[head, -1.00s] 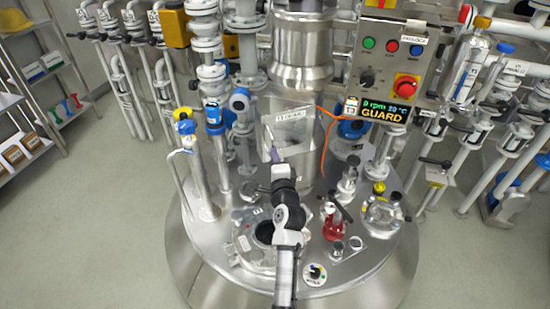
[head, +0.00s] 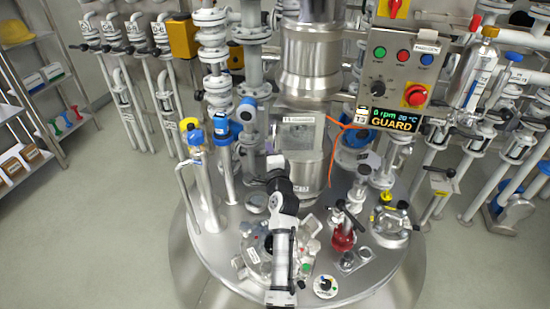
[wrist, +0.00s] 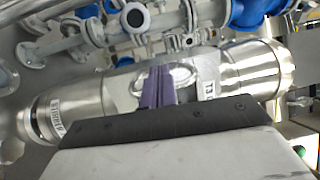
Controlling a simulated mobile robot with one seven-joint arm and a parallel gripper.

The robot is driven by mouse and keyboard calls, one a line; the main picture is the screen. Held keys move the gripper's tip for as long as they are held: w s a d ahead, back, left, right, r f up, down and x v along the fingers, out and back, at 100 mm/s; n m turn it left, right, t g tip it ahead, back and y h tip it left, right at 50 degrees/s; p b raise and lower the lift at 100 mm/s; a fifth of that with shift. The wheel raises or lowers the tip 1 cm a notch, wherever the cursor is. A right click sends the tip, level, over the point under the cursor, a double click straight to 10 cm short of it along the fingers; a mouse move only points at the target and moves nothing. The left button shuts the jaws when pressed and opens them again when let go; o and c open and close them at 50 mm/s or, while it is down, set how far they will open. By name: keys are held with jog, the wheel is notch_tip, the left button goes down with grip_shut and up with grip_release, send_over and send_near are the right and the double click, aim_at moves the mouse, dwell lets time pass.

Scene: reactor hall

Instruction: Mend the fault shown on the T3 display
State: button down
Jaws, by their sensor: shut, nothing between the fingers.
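The T3 display (head: 391,119) hangs under the control panel and reads 0 rpm, 20 °C and GUARD. A clear-looking guard panel (head: 299,134) with a small label sits on the steel column left of the display. In the wrist view the panel (wrist: 207,75) shows on the shiny column, behind the fingers. My gripper (wrist: 160,70) has purple fingers, shut and empty, pointing at the panel. I cannot tell whether they touch it. In the head view the fingers are hard to make out in front of the column.
The control panel (head: 404,75) has coloured buttons, a black knob and a red knob. An orange cable (head: 338,150) runs beside the guard. A red clamp-like fitting (head: 344,237) and a blue-topped pipe (head: 196,140) stand on the round steel lid (head: 215,245). Shelves stand far left.

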jog(key=shift+b+x, duration=0.4)
jog(key=shift+x, duration=1.6)
jog(key=shift+f, duration=0.15)
jog(key=shift+s+f, duration=0.1)
